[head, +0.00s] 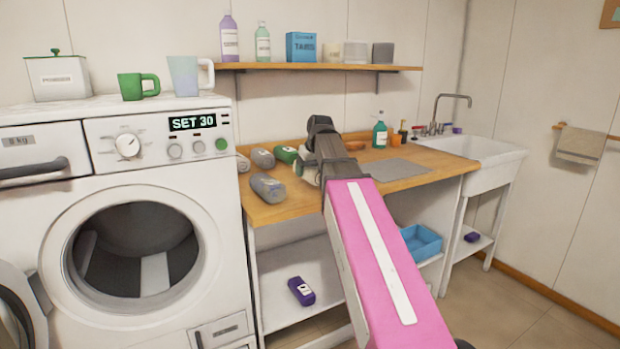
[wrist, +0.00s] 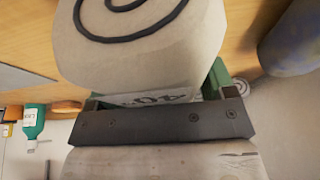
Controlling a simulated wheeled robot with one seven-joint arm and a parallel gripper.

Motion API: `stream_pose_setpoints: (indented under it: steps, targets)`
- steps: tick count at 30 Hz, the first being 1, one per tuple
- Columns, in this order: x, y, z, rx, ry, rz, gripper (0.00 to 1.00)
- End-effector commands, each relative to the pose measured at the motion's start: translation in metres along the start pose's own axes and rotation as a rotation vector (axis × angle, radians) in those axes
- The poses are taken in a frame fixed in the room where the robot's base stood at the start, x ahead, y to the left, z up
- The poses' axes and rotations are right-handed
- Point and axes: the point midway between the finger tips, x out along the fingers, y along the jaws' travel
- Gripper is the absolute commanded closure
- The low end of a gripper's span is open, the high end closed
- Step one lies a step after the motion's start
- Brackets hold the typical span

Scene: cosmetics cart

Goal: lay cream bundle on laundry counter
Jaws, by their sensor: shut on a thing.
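The cream bundle (wrist: 150,45) is a rolled cloth with a dark spiral on its end, large in the wrist view. A part of it shows in the head view (head: 308,173), just left of my gripper (head: 325,150). My gripper is shut on this bundle, and its dark bar crosses the wrist view (wrist: 160,124). The bundle is at the wooden laundry counter (head: 280,209); I cannot tell whether it touches the top. The fingertips are largely hidden.
Grey bundles (head: 268,187) and a green bundle (head: 285,154) lie close by on the left. A teal bottle (head: 380,134) and a grey mat (head: 396,170) are to the right. The washer (head: 140,240) adjoins the counter on the left, the sink (head: 480,148) on the right.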

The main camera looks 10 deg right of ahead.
Motion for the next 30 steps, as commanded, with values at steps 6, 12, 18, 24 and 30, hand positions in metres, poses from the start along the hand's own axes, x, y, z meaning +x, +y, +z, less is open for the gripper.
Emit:
stream_pose_setpoints:
  steps: [6,12,18,24,30]
  targets:
    - [0.025,-0.001,0.011,0.000,-0.001,0.000,0.52]
    - [0.026,0.000,0.011,0.000,0.000,0.000,0.52]
    - [0.029,0.000,0.012,0.000,0.000,0.000,0.52]
    - [0.028,0.000,0.012,0.000,0.000,0.000,0.00]
    - [0.025,0.000,0.010,0.000,0.000,0.000,0.00]
